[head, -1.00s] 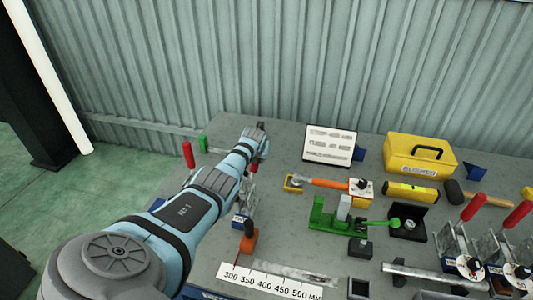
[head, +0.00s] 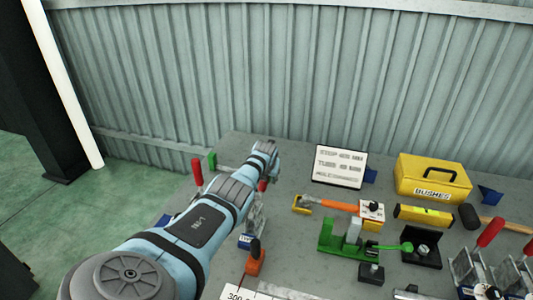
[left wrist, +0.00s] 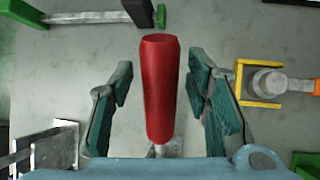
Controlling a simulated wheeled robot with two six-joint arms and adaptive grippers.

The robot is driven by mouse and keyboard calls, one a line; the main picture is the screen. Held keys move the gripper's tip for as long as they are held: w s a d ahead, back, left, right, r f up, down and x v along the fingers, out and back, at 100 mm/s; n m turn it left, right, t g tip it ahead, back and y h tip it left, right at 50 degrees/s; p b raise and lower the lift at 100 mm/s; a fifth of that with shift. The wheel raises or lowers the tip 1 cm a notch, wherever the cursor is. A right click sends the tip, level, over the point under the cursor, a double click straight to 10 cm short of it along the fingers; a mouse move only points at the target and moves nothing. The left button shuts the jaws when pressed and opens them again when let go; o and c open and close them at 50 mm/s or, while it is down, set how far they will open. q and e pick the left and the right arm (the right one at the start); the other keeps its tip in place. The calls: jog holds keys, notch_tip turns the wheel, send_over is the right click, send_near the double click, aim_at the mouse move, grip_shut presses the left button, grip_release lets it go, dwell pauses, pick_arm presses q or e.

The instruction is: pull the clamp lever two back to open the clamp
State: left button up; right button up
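A red clamp lever handle (left wrist: 161,88) stands between the two fingers of my left gripper (left wrist: 160,85) in the left wrist view. The fingers are apart, with gaps on both sides of the handle. In the head view the red handle (head: 262,185) shows just below my left wrist, and the rest is hidden by my arm. Its metal clamp body (head: 257,212) stands on a blue base with a white label (head: 245,240), too small to read surely. Another red handle (head: 197,172) stands upright to the left. My right gripper is not in view.
A green fixture (head: 340,238), an orange-handled tool (head: 338,203), a sign (head: 339,166) and a yellow box (head: 432,178) are to the right. More red-handled clamps (head: 490,233) stand at the far right. An orange-based item (head: 254,260) is near the front.

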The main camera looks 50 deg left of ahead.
pick_arm(q)
jog(key=shift+r, duration=0.1)
jog(key=shift+s+d+r, duration=0.15)
jog(key=shift+s+r, duration=0.1)
jog(key=shift+r, duration=0.35)
jog(key=v, duration=1)
jog(key=shift+d, duration=0.25)
jog(key=shift+s+r, duration=0.1)
